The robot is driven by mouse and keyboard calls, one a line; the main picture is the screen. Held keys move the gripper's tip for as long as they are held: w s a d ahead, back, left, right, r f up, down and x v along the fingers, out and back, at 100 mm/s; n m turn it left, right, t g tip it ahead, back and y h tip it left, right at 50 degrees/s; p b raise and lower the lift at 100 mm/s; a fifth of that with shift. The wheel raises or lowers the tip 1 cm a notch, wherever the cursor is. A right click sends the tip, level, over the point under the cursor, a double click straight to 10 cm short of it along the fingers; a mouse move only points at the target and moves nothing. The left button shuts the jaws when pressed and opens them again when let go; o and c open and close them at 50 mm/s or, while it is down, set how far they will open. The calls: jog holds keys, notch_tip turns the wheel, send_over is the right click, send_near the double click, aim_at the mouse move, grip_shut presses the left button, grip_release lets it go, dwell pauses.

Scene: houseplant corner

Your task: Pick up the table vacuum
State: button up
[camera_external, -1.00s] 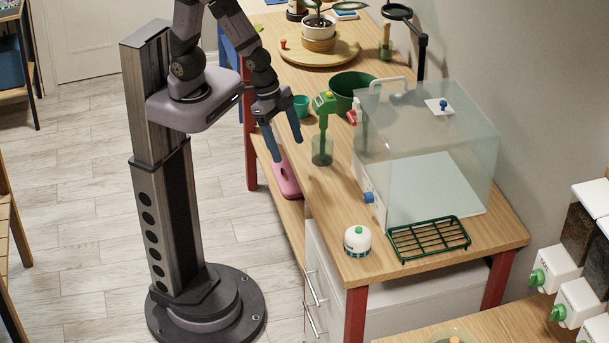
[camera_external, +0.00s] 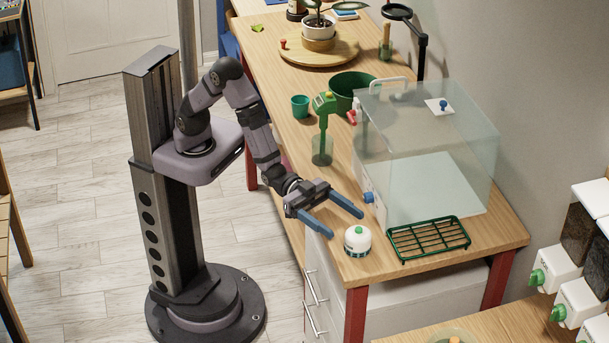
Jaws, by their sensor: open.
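The table vacuum, which I take to be the small round white device (camera_external: 357,241) with a green button on top and a dark-toothed lower rim, stands upright near the table's front corner. My gripper (camera_external: 347,223) is open, with its two blue fingers spread. The fingers reach over the table just behind and to the left of the white device. One fingertip ends close to its upper left, the other farther back near the clear box. Nothing is between the fingers. I cannot tell the exact height of the fingers above the table.
A clear box (camera_external: 460,140) with a blue knob stands right of my gripper. A green wire rack (camera_external: 428,239) lies in front of it. Behind are a green spray bottle (camera_external: 323,130), a teal cup (camera_external: 300,106) and a green pot (camera_external: 350,88). The table's left edge is close.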

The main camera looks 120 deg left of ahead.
aim_at(362, 232)
jog(key=shift+w+d+r, duration=0.1)
jog(key=shift+w+d, duration=0.1)
jog(key=shift+w, duration=0.35)
jog(key=shift+f+p+x, duration=0.2)
jog(key=shift+p+x, duration=0.3)
jog(key=shift+x, duration=1.05)
jog(key=shift+f+p+x, duration=0.15)
jog(key=shift+p+x, duration=0.3)
jog(key=shift+x, duration=1.1)
jog(key=shift+a, duration=0.1)
jog(key=c, duration=1.3)
jog(key=shift+o, duration=0.2)
jog(key=shift+r, duration=0.2)
jog(key=shift+r+b, duration=0.3)
jog(key=shift+r, duration=1)
jog(key=shift+s+r, duration=0.15)
jog(key=shift+r, duration=0.2)
jog(key=b+v, duration=0.3)
jog(key=v, duration=1.4)
jog(key=shift+s, duration=0.3)
